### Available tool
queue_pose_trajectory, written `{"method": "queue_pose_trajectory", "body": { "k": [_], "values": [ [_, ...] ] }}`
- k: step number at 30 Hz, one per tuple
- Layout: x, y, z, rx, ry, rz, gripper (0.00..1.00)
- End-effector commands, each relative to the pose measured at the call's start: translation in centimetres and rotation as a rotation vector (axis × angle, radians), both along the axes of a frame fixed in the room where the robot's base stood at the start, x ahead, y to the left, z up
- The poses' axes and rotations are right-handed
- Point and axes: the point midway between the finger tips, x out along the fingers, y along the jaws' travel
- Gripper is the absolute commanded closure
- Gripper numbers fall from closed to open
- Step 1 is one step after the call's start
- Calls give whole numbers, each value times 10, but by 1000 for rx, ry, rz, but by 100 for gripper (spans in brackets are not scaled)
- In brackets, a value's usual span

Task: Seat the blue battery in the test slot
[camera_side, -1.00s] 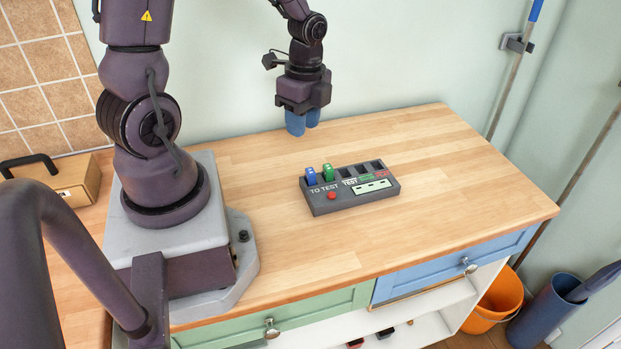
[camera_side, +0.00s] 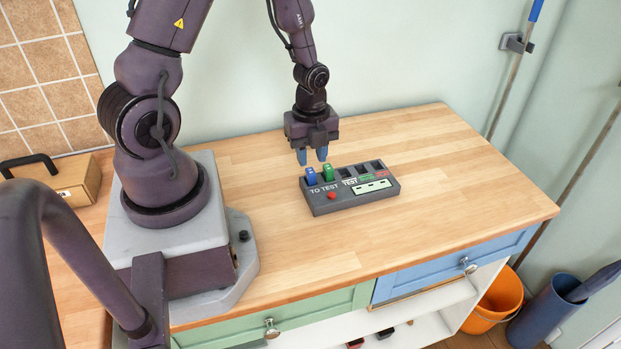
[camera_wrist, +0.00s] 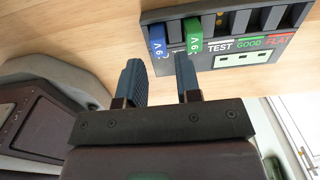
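The blue battery (camera_side: 310,177) stands upright in the left end slot of the dark tester block, over the "TO TEST" label. In the wrist view the blue battery (camera_wrist: 158,40) shows its 9 V marking. A green battery (camera_side: 328,172) stands in the slot beside it. The test slot (camera_side: 346,173), over the "TEST" label, is empty. It also shows in the wrist view (camera_wrist: 220,22). My gripper (camera_side: 312,156) is open and empty, with blue fingertips pointing down, just above and behind the two batteries. In the wrist view its fingers (camera_wrist: 160,75) are spread apart with nothing between them.
The tester block (camera_side: 322,207) has a red button (camera_side: 332,196) and a pale panel (camera_side: 372,187) on its front. Its slots at GOOD and FLAT are empty. The wooden worktop (camera_side: 460,180) is clear around the block. A cardboard box (camera_side: 65,180) stands at the far left.

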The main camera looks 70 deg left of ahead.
Motion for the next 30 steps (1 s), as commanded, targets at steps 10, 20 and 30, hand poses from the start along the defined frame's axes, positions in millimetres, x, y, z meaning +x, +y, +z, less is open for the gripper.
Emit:
{"method": "queue_pose_trajectory", "body": {
  "k": [10, 20, 30],
  "values": [
    [-2, -1, -44, -2, 4, 1, 68],
    [-1, 0, -51, 0, 0, 1, 68],
    [-1, 0, -50, 0, 1, 1, 100]
  ]
}}
